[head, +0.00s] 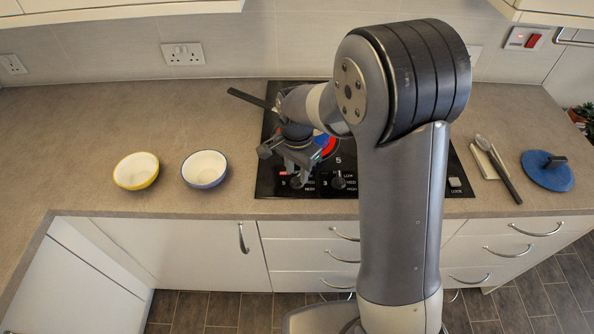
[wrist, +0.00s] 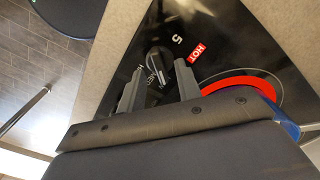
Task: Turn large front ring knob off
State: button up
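The black hob (head: 265,185) has a row of dark knobs along its front edge. One knob (wrist: 158,62) shows between my gripper's fingertips in the wrist view, near a "5" and a red "HOT" mark; contact with it cannot be told. It seems to be the left knob (head: 297,182) in the head view. Another knob (head: 338,182) with LOW, MED and HIGH marks sits to its right. My gripper (head: 284,167) is open over the front left of the hob; its two fingers (wrist: 159,72) stand apart. A red lit ring (wrist: 240,84) shows behind the knob.
A dark handle (head: 248,99) and a blue item (head: 321,139) show beside my gripper, partly hidden. A yellow bowl (head: 136,171) and a blue bowl (head: 205,169) stand left. Drawers (head: 308,253) are below.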

jog(key=shift+f, duration=0.8)
jog(key=shift+c, duration=0.4)
grip_shut()
